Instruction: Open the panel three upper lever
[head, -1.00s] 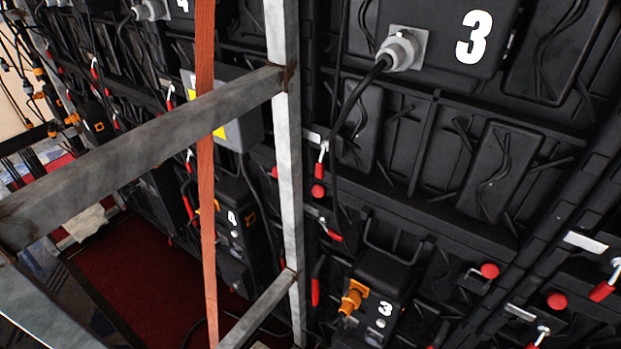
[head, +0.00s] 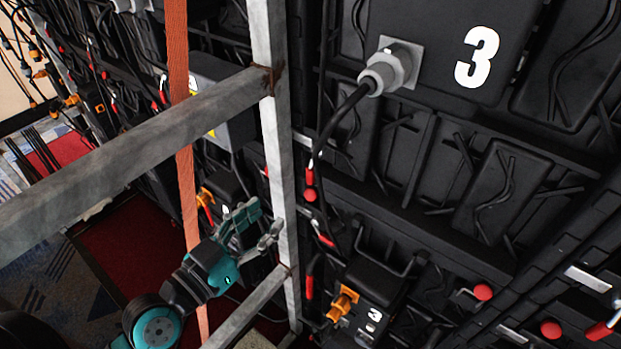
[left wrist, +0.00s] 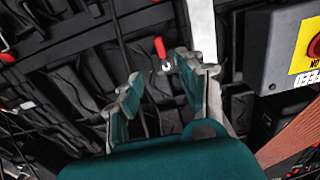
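Panel three is the black wall panel with a white 3 (head: 477,57) in the head view. A red-handled lever (head: 311,172) hangs at its left edge, just right of the grey metal post. A second red-handled lever (head: 326,241) is lower down. My left gripper (head: 263,219) is open and empty, left of the post and below the upper lever's height. In the left wrist view, my left gripper (left wrist: 161,73) has a red lever (left wrist: 159,48) with a silver pivot beyond its fingertips, apart from them. I cannot tell which lever that is. My right gripper is not in view.
A grey metal frame, with a post (head: 278,130) and a slanting bar (head: 130,145), stands before the wall. An orange strap (head: 186,150) hangs beside my left gripper. A grey box with a yellow label (left wrist: 300,50) is at right in the left wrist view.

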